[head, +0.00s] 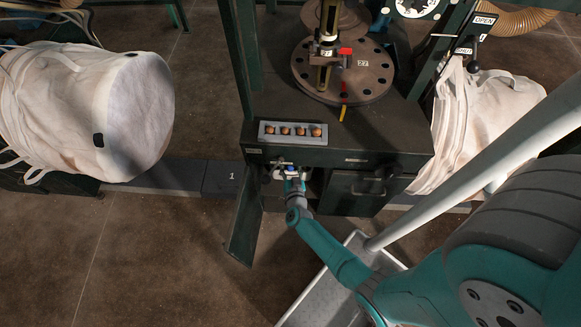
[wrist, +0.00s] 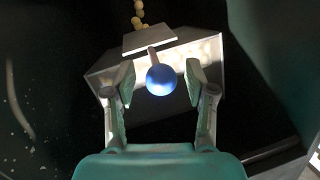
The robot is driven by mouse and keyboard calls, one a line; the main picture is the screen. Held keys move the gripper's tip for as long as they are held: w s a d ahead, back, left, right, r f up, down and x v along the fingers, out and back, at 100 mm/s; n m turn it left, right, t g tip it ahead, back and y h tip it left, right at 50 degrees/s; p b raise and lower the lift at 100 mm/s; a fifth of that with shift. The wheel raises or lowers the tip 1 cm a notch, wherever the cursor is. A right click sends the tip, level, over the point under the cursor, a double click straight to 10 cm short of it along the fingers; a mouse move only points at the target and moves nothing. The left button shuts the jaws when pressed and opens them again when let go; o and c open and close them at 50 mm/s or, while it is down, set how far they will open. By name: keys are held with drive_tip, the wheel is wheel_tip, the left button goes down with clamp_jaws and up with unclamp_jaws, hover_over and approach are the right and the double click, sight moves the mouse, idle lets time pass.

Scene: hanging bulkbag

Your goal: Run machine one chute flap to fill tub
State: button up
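A blue ball knob (wrist: 160,80) on a short stem sits in the middle of the wrist view, joined to a flat grey plate (wrist: 150,42) that looks like the chute flap. My gripper (wrist: 159,84) is open, with one finger on each side of the knob and gaps showing. Behind the plate is a pale angular box (wrist: 110,75), with light grainy matter at its upper right; I cannot tell if it is the tub. In the head view my gripper (head: 290,176) reaches into the open cabinet below the machine (head: 380,130), where the blue knob (head: 291,169) shows small.
A cabinet door (head: 245,215) stands open left of my gripper. A base block marked 1 (head: 232,178) lies left of it. A closed drawer (head: 362,190) is at right. A white bulk bag (head: 90,105) lies far left; another (head: 490,115) hangs right beside an OPEN label (head: 485,20).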

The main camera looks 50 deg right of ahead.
drive_tip(key=shift+a, duration=0.1)
drive_tip(key=v, duration=1.2)
drive_tip(key=shift+s, duration=0.1)
